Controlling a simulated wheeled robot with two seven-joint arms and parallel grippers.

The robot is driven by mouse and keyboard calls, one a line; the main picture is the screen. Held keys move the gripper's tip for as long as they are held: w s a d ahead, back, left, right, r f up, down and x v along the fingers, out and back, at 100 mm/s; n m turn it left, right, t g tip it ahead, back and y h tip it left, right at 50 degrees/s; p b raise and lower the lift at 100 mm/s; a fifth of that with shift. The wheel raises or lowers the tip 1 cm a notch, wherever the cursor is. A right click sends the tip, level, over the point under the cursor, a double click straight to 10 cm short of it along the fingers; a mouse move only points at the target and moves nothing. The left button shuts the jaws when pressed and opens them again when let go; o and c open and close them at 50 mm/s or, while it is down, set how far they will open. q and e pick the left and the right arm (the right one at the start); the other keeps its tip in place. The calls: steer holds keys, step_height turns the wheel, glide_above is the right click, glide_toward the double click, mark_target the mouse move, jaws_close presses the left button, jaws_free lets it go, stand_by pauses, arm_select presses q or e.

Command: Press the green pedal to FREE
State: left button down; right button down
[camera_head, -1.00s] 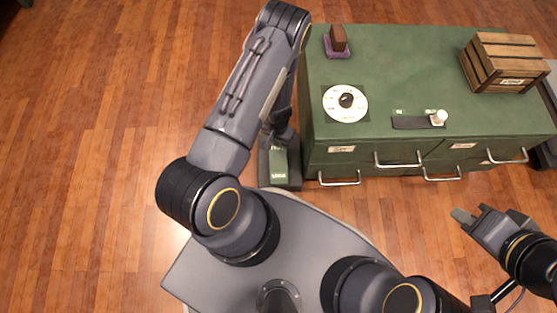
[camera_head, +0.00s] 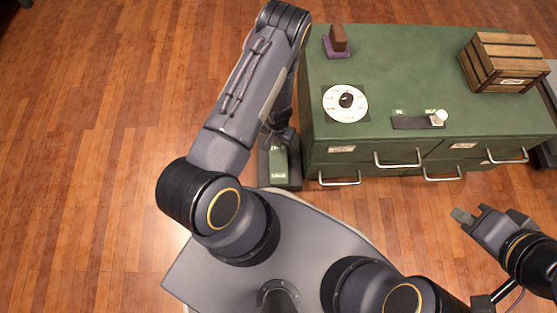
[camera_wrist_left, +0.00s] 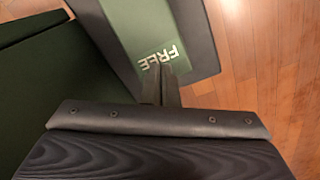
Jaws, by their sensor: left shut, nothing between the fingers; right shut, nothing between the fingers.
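The green pedal (camera_head: 278,164) sits in a dark base on the floor, at the left front corner of the green cabinet. In the left wrist view the pedal (camera_wrist_left: 145,28) carries white FREE lettering. My left gripper (camera_wrist_left: 160,84) is shut and empty. Its fingertips overlap the pedal in that view, close to the lettering; whether they touch it I cannot tell. In the head view my left arm hangs over the far end of the pedal and hides part of it. My right gripper (camera_head: 463,216) is shut and empty, over the floor at the right.
The green cabinet (camera_head: 390,70) with metal drawer handles stands behind and right of the pedal. On its top are a round white dial (camera_head: 345,112), a slider (camera_head: 420,121), a brown block on a purple base (camera_head: 338,42) and a wooden crate (camera_head: 503,62). The floor at left is clear.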

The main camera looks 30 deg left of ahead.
arm_select(q)
steer(key=shift+f+b, duration=1.35)
steer(key=shift+f, duration=0.15)
steer(key=shift+r, duration=0.1)
step_height(320, 180, up, 9)
steer(key=p, duration=0.7)
